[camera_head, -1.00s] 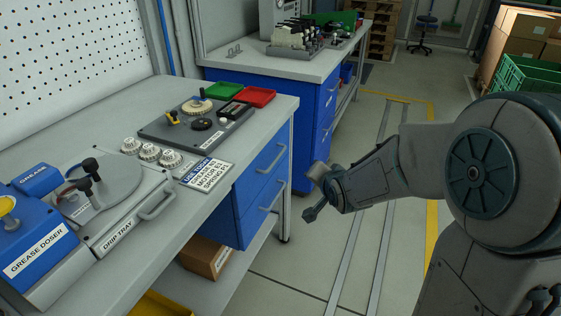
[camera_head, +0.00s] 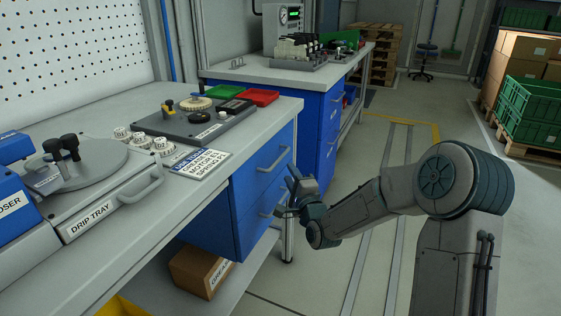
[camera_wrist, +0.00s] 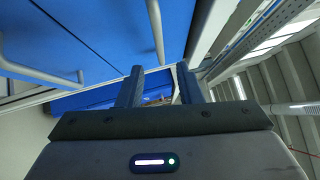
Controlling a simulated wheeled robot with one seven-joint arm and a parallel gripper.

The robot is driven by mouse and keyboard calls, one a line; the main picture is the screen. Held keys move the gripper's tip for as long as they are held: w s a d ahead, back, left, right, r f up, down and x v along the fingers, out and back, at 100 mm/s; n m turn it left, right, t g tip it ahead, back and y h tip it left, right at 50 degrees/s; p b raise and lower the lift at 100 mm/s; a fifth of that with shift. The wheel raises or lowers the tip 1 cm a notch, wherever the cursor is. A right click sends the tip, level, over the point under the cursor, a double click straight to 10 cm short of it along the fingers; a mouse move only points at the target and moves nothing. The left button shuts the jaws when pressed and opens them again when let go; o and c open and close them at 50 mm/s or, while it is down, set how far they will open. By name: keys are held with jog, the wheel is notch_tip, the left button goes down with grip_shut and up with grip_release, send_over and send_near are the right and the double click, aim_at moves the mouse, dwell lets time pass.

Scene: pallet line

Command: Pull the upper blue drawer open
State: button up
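The upper blue drawer (camera_head: 259,174) is shut under the front workbench's right end in the head view. My gripper is in front of the drawers, to the right of the upper handle and a little lower in the picture. In the wrist view my gripper (camera_wrist: 160,72) is open, with nothing between its fingers. One bar handle (camera_wrist: 155,30) shows beyond the fingertips, apart from them; another (camera_wrist: 40,66) is at left.
The workbench top (camera_head: 115,232) carries a drip tray unit (camera_head: 105,215) and a dark fixture plate (camera_head: 197,130). A bench leg (camera_head: 288,240) stands close to my gripper. A second blue-drawer bench (camera_head: 318,135) is behind.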

aim_at(280, 156)
jog(key=b+x, duration=0.1)
jog(key=x, duration=0.8)
jog(key=shift+w+a, duration=0.1)
jog(key=shift+w, duration=0.05)
grip_shut()
